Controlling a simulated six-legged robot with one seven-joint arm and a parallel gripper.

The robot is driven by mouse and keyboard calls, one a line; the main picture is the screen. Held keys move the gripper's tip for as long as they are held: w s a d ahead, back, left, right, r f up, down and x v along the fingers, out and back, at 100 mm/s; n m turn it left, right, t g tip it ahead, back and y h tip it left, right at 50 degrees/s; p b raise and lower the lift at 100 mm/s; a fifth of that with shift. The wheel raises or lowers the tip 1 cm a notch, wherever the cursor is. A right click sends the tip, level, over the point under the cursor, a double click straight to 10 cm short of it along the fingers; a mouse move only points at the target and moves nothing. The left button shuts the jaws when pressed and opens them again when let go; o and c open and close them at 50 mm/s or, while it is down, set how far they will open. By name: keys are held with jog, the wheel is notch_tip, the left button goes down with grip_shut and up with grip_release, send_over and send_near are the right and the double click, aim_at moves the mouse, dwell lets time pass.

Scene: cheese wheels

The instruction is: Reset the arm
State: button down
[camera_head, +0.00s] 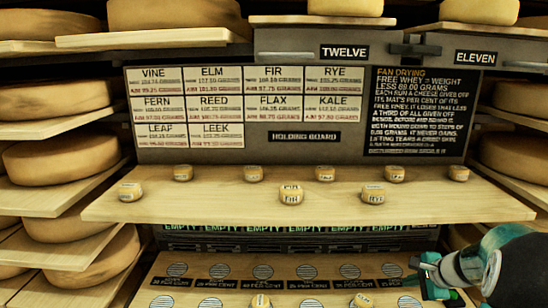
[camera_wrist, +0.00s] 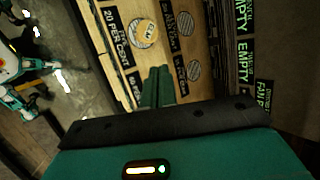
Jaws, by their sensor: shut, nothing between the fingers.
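My gripper (camera_head: 428,275) is at the lower right in the head view, over the right part of the lower board (camera_head: 135,290). In the wrist view its teal fingers (camera_wrist: 155,88) are together with nothing between them. The end of my arm comes in from the right edge. In the wrist view a small cheese wheel (camera_wrist: 143,32) sits on the board beyond the fingers, apart from them. My gripper hides part of the lower board's right end.
Several small cheese wheels (camera_head: 291,195) stand on the wooden holding shelf (camera_head: 220,207) above the lower board. Two more, one on the left (camera_head: 260,300) and one on the right (camera_head: 362,300), sit at the lower board's front. Large wheels (camera_head: 70,160) fill side racks.

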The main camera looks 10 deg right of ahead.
jog(key=s+a+r+n+g, duration=0.15)
jog(key=a+r+n, duration=0.35)
jog(key=a, duration=0.6)
jog(key=s+a+r+n+g, duration=0.1)
jog(key=s+a+r+n, duration=0.3)
jog(key=a, duration=0.7)
jog(key=s+a+r+n+h, duration=0.1)
jog(key=s+a+r+n, duration=0.2)
jog(key=s+a+n, duration=0.7)
jog(key=shift+s+a+r+n+h, duration=0.35)
jog(key=shift+s+a, duration=0.3)
jog(key=shift+s, duration=0.5)
jog(key=c, duration=1.8)
grip_release()
jog(key=shift+s, duration=0.25)
jog(key=shift+c, duration=0.2)
jog(key=o, duration=0.7)
jog(key=shift+a, duration=0.1)
jog(key=shift+c, duration=1.3)
jog(key=shift+a+n, duration=0.1)
jog(key=shift+n, duration=0.15)
